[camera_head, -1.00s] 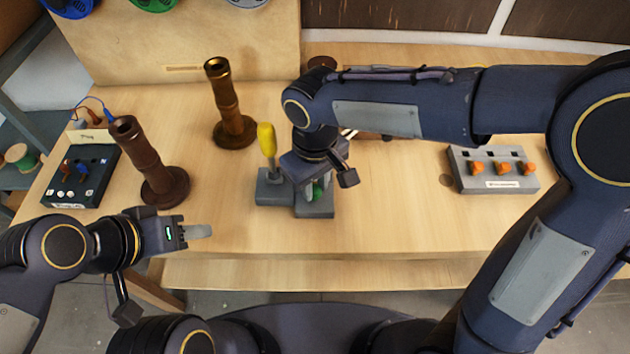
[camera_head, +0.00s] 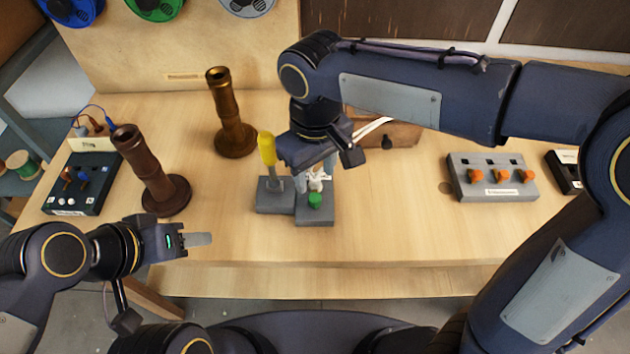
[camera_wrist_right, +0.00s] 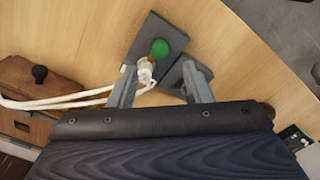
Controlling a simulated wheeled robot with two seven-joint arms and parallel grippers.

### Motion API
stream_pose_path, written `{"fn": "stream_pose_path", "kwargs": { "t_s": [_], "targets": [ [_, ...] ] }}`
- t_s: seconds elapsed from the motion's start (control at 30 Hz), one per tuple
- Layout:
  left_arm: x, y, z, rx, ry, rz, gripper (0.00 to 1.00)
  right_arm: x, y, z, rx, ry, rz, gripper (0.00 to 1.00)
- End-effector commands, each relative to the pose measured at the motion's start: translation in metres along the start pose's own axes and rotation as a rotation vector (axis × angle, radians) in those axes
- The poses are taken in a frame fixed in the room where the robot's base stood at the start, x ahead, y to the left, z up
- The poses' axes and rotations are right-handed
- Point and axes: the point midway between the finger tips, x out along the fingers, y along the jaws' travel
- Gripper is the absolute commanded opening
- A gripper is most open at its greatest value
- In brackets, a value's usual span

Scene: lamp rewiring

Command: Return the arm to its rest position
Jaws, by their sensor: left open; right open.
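My right gripper (camera_head: 312,175) is open above the grey stand (camera_head: 316,216) on the table, and its arm reaches in from the right. In the right wrist view its two fingers (camera_wrist_right: 162,85) are spread apart. A green-topped piece (camera_head: 314,200) stands on the grey stand, with a white piece and white cords (camera_wrist_right: 75,98) beside it near the fingers. I cannot tell whether a finger touches the cords. My left gripper (camera_head: 210,239) is open at the table's front left edge, and nothing shows in it.
A yellow-handled screwdriver (camera_head: 267,148) stands upright in a grey block (camera_head: 274,205) close by the right gripper. Two brown lamp columns (camera_head: 230,115) stand to the left. A grey box with orange knobs (camera_head: 493,178) lies right. A wooden box (camera_head: 400,133) is behind. The front middle is clear.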

Motion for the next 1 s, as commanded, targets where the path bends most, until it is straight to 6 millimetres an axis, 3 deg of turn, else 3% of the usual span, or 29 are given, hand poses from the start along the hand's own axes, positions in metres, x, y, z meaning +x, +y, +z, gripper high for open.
{"fn": "stream_pose_path", "kwargs": {
  "t_s": [0.17,0.73,0.87,1.0],
  "targets": [
    [-0.001,0.0,0.0,0.0,0.0,0.0,0.44,-0.013,0.0,0.0,-0.001,0.002,-0.001,0.45],
    [-0.001,0.0,0.0,0.0,0.0,0.0,0.44,-0.014,0.004,0.004,0.01,0.006,-0.006,0.45],
    [-0.001,0.0,0.0,0.0,0.0,0.0,0.44,-0.021,0.029,0.027,0.083,0.052,-0.045,0.45],
    [-0.001,0.0,0.0,0.0,0.0,0.0,0.44,-0.024,0.069,0.08,0.242,0.158,-0.117,0.45]
  ]
}}
